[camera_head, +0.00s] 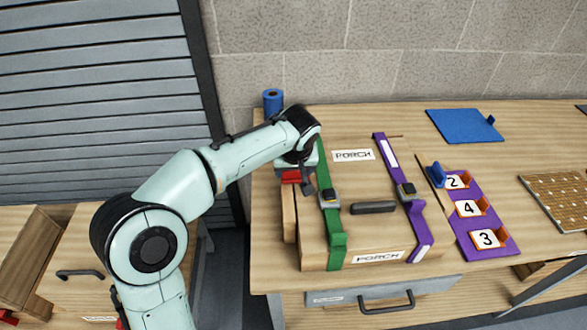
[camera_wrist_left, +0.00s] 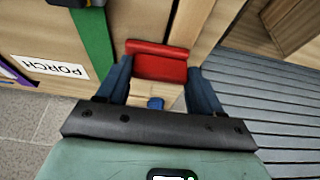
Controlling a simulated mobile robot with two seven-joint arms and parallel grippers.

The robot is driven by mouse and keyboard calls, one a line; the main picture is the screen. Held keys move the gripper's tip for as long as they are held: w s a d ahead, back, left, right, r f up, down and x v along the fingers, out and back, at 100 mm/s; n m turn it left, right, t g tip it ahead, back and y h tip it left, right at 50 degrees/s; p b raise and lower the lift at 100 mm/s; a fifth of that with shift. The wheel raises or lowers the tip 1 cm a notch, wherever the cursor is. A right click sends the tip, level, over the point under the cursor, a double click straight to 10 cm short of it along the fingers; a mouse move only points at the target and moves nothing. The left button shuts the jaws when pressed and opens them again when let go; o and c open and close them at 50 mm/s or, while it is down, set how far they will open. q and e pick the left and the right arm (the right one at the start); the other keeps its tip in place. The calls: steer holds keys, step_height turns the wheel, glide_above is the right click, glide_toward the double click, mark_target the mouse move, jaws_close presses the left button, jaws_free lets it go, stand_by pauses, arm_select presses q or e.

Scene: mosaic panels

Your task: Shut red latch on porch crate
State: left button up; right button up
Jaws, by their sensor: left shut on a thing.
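The porch crate (camera_head: 340,232) is a pale wooden box on the table, with PORCH labels on its lid and front. A green strap (camera_head: 337,240) and a purple strap (camera_head: 418,225) run over it. The red latch (camera_head: 291,177) is at the crate's left side, partly hidden by my left gripper (camera_head: 298,172). In the left wrist view, the red latch (camera_wrist_left: 158,62) lies between the dark fingers of my left gripper (camera_wrist_left: 160,80), which is shut on it. I cannot tell whether the latch is fully closed. My right gripper is not in view.
A blue roll (camera_head: 273,102) stands behind my left arm. Right of the crate are a purple number panel (camera_head: 470,226) and a blue board (camera_head: 465,125). A perforated tan panel (camera_head: 556,200) lies at far right. Below is a drawer with a dark handle (camera_head: 387,303).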

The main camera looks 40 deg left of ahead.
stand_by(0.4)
arm_select(q)
steer(key=o, duration=1.1)
steer(key=shift+c, duration=0.2)
steer(key=p+v, duration=0.1)
steer(key=v, duration=1.2)
steer(key=shift+r, duration=0.25)
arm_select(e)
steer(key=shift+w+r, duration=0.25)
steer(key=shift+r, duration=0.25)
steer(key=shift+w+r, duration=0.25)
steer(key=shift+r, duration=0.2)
arm_select(q)
steer(key=shift+w, duration=0.1)
